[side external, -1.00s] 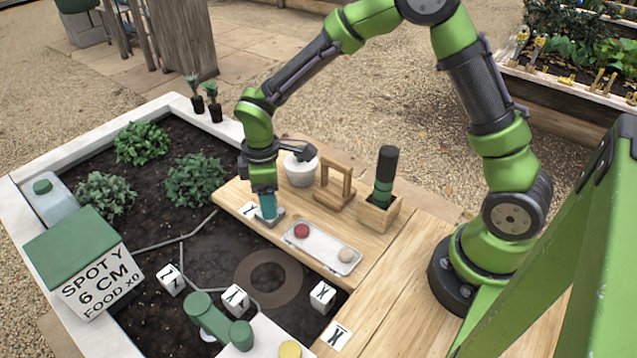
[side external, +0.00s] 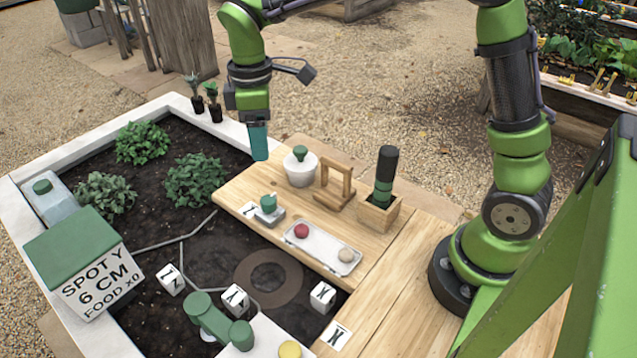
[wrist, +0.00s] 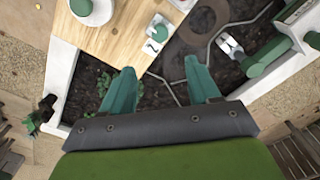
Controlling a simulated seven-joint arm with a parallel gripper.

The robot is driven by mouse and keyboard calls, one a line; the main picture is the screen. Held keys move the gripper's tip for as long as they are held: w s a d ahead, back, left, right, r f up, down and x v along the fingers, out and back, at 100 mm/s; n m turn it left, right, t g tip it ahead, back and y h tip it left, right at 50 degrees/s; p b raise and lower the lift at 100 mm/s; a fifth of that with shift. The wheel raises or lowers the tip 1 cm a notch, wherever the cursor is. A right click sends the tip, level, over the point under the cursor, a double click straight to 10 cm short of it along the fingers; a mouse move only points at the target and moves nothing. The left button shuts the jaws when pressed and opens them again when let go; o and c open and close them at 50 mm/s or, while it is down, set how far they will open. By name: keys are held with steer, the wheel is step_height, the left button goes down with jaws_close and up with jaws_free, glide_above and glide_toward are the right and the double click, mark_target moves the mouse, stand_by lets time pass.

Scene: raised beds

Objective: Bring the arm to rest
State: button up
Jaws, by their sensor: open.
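My gripper (side external: 259,143) is raised in the air above the back edge of the wooden board, pointing down. In the wrist view its two teal fingers (wrist: 161,90) are spread apart with nothing between them. A small block with a teal-green knob (side external: 268,204) sits on the board below and right of the gripper, clear of it. The same knobbed block shows in the wrist view (wrist: 159,31), beyond the fingertips.
The wooden board (side external: 228,190) also bears a white pot with a green knob (side external: 300,167), a wooden frame (side external: 334,187), a holder with a dark-handled tool (side external: 380,215) and a white tray (side external: 318,262). Leafy plants (side external: 194,180) and a lettered box (side external: 84,262) stand in the bed.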

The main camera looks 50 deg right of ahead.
steer(key=shift+r, duration=1)
steer(key=s+d+r+m+t+y, duration=0.1)
steer(key=s+d+r+m+t, duration=0.1)
steer(key=s+m, duration=0.4)
steer(key=s+d+r+m+t+y, duration=0.1)
steer(key=s+d+m+t, duration=0.4)
steer(key=s, duration=0.6)
steer(key=shift+s+d+r+m, duration=0.2)
steer(key=shift+d+r+m, duration=0.15)
steer(key=shift+m, duration=0.85)
